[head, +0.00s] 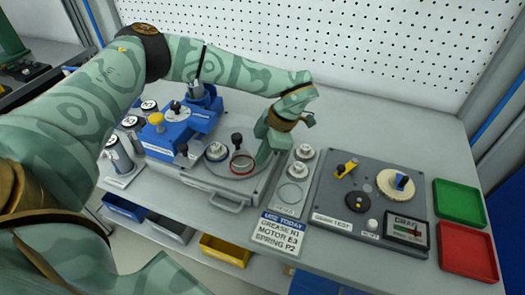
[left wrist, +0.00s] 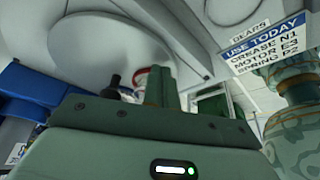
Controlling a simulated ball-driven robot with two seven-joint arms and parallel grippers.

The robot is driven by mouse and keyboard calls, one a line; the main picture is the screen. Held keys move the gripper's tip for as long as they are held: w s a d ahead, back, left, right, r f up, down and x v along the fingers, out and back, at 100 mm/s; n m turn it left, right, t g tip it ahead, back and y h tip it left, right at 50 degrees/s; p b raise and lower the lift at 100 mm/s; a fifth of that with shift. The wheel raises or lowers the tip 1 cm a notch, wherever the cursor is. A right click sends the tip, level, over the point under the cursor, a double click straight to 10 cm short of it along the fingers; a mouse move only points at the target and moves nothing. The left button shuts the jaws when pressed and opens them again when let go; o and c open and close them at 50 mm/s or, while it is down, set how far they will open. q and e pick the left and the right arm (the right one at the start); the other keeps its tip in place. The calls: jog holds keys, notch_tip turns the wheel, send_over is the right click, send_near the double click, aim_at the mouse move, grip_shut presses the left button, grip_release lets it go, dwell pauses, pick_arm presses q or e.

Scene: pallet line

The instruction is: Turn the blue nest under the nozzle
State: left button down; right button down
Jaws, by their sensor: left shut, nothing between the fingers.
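A blue-rimmed round nest (head: 217,152) holds a pale metal part on the grey base plate, in front of the blue press (head: 190,120). A red-rimmed nest (head: 242,164) sits just right of it, with a black knob (head: 237,140) behind. A metal nozzle-like part (head: 196,89) stands at the top of the blue press; the blue nest is in front of the press, not visibly below that part. My left gripper (head: 264,156) is shut and empty, pointing down just right of the red nest. In the left wrist view its fingers (left wrist: 165,88) are closed, with the red rim (left wrist: 139,78) beyond them.
A strip with metal parts (head: 300,170) stands right of my left gripper. A grey test panel (head: 335,205) and green (head: 458,200) and red (head: 468,250) trays lie further right. Metal cylinders (head: 120,155) stand left. A "use today" card (head: 283,230) is in front.

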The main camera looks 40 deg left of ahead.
pick_arm(q)
jog(key=shift+s+r+m+p, duration=0.1)
jog(key=shift+s+m+p, duration=0.7)
jog(key=shift+p, duration=1)
jog(key=shift+w+a+t, duration=0.1)
jog(key=shift+t, duration=0.2)
dwell(0.3)
